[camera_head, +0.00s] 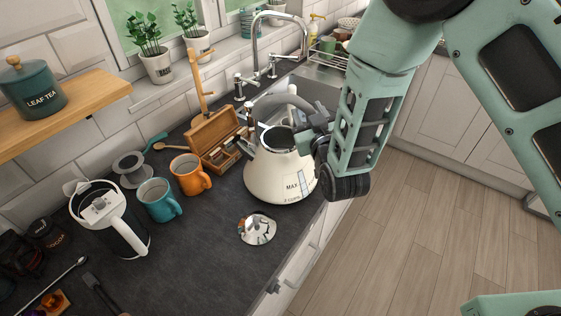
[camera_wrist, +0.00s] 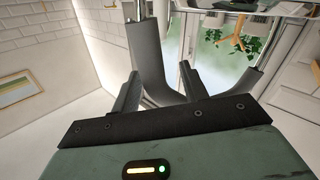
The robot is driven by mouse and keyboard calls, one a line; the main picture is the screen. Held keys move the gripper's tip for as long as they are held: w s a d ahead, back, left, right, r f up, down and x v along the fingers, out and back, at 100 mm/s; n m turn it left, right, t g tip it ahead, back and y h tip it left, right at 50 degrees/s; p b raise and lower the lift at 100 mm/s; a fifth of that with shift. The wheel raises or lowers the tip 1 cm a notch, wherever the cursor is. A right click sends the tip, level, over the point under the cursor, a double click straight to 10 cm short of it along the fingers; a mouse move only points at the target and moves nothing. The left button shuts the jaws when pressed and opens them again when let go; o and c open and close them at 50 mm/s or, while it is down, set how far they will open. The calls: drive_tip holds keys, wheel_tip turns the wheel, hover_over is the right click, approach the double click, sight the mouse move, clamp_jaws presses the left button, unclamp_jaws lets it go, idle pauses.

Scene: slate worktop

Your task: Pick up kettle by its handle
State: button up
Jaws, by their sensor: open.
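The cream kettle (camera_head: 278,178) stands upright on the dark worktop, its top uncovered. Its grey arched handle (camera_head: 291,98) rises over the opening. My gripper (camera_head: 300,136) is at the kettle's upper right side, close to the lower part of the handle and partly hiding the kettle's top. In the wrist view my gripper (camera_wrist: 158,86) is open, its two dark fingers apart. The grey handle (camera_wrist: 150,62) shows between and beyond the fingers; I cannot tell whether they touch it. A shiny lid (camera_head: 257,229) lies on the worktop in front of the kettle.
A wooden box (camera_head: 213,136), an orange mug (camera_head: 187,176) and a teal mug (camera_head: 157,200) stand left of the kettle. The sink (camera_head: 318,88) and tap (camera_head: 254,50) are behind. The worktop's front edge is close to the kettle's right.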

clamp_jaws()
idle(1.3)
drive_tip(key=shift+r, duration=0.15)
